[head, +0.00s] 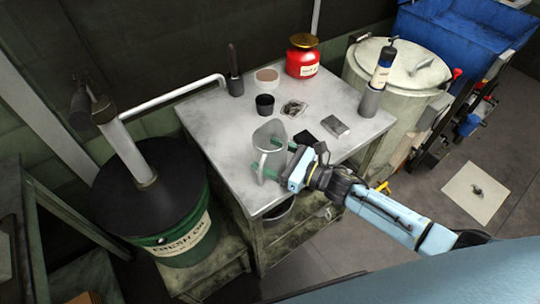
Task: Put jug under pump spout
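A grey jug (270,134) stands upright on the metal table, near its left front part. My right gripper (268,157) reaches it from the right, its two green fingers spread apart at the jug. I cannot tell whether they press on it. The pump (133,153) rises from a dark green drum (178,246) labelled "FRESH OIL" at the left. Its pale pipe runs right to a down-turned spout (222,82) over the table's back left edge. The jug is to the right of and nearer than the spout. My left gripper is not in view.
The table (225,140) also holds a dark cup (264,105), a round tin (267,77), a red jar (302,57), a dark-handled tool (235,75) and a small grey block (335,126). A bottle (383,65) stands at the right corner. The tabletop below the spout is clear.

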